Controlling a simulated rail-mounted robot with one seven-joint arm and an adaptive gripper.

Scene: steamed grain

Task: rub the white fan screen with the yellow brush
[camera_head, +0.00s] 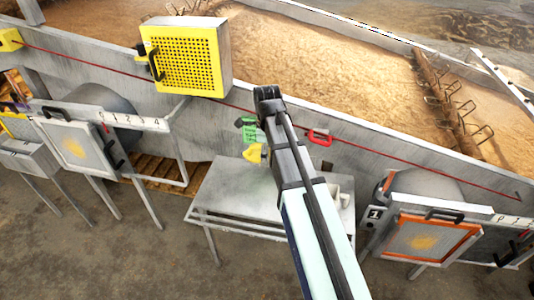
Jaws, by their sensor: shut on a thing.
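The white fan screen (76,146) is a white-framed panel with a tan patch, on a grey unit at the left. My gripper (268,95) is the dark end of my arm, in the middle, well right of the white fan screen. Its fingers are small and hard to make out. A yellow piece, which looks like the yellow brush (253,153), shows just left of my arm, above the grey table, partly hidden. My gripper is shut on the brush, though the grip itself is not clear.
A yellow perforated box (186,58) is on the wall, upper middle. A grey table (232,190) stands below my arm. An orange-framed screen (432,240) is at the right. A red handle (320,137) and a green tag (250,133) are near my arm. Grain (330,60) fills the bed behind.

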